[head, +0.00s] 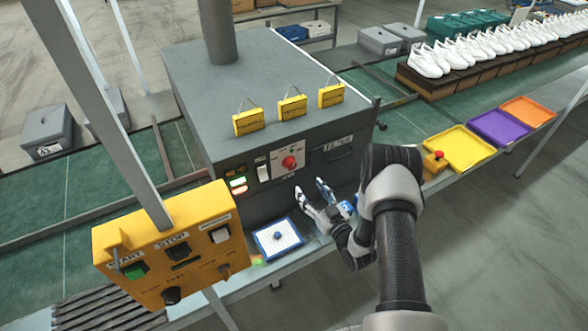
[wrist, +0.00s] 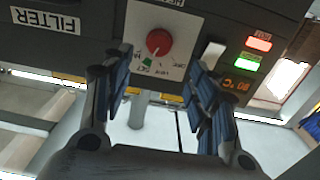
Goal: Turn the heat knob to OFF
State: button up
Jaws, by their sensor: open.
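The heat knob (head: 290,162) is red and round, on a white label plate on the front panel of the grey machine. In the wrist view the knob (wrist: 159,41) is near the top centre, and the picture is upside down. Small words ring it, with a green mark beside it; I cannot tell surely where the knob points. My gripper (head: 312,190) is open and empty, just below and in front of the knob. In the wrist view its fingers (wrist: 158,68) spread on both sides below the knob, apart from it.
A white switch (wrist: 212,55) and lit red and green displays (wrist: 248,64) sit beside the knob. A FILTER drawer (head: 338,147) is on its other side. A yellow START/STOP box (head: 175,245) stands at left. A white-and-blue tray (head: 277,238) lies below.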

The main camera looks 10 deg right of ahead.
aim_at(292, 167)
jog(key=x, duration=1.1)
jog(key=shift+w, duration=0.2)
jog(key=shift+c, duration=0.3)
jog(key=c, duration=1)
